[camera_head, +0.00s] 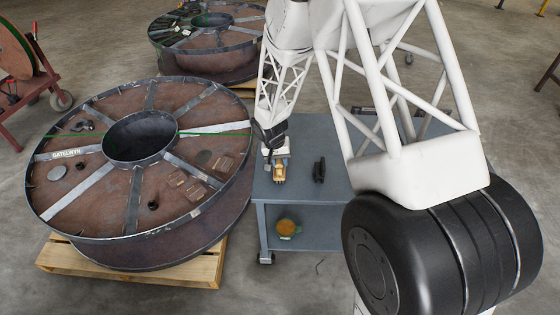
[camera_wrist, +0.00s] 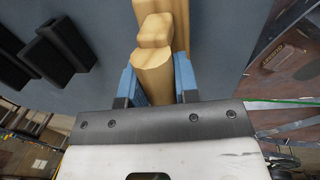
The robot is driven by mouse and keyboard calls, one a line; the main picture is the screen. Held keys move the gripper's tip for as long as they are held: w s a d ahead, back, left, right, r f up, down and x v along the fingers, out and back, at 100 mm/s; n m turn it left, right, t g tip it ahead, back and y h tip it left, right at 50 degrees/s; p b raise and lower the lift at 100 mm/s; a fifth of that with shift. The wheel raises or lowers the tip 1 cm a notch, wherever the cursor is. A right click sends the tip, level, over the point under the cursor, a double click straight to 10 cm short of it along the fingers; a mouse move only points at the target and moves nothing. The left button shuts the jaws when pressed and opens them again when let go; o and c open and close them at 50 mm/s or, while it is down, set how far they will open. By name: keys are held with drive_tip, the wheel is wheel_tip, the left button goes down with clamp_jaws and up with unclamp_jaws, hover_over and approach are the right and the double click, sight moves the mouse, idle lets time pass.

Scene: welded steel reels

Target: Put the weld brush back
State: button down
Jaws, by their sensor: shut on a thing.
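My gripper (camera_head: 278,161) is over the left front part of the blue-grey cart top. Its blue fingers (camera_wrist: 158,82) are shut on a tan, wood-coloured piece (camera_wrist: 155,58), which I take to be the weld brush. It also shows in the head view (camera_head: 280,173), just below my gripper. Its bristles do not show clearly. I cannot tell whether it touches the cart top or hangs just above it.
A black object (camera_head: 319,169) lies on the cart (camera_head: 262,190) right of my gripper; black blocks (camera_wrist: 62,50) show in the wrist view. A round orange-brown item (camera_head: 287,227) sits on the lower shelf. A large steel reel (camera_head: 82,190) on a pallet (camera_head: 190,268) stands close left.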

drive_tip(key=shift+f, duration=0.1)
drive_tip(key=c, duration=0.9)
unclamp_jaws()
drive_tip(key=shift+o, duration=0.2)
wheel_tip(320, 180, up, 12)
drive_tip(key=a, duration=0.2)
drive_tip(key=shift+a, duration=0.15)
idle(0.4)
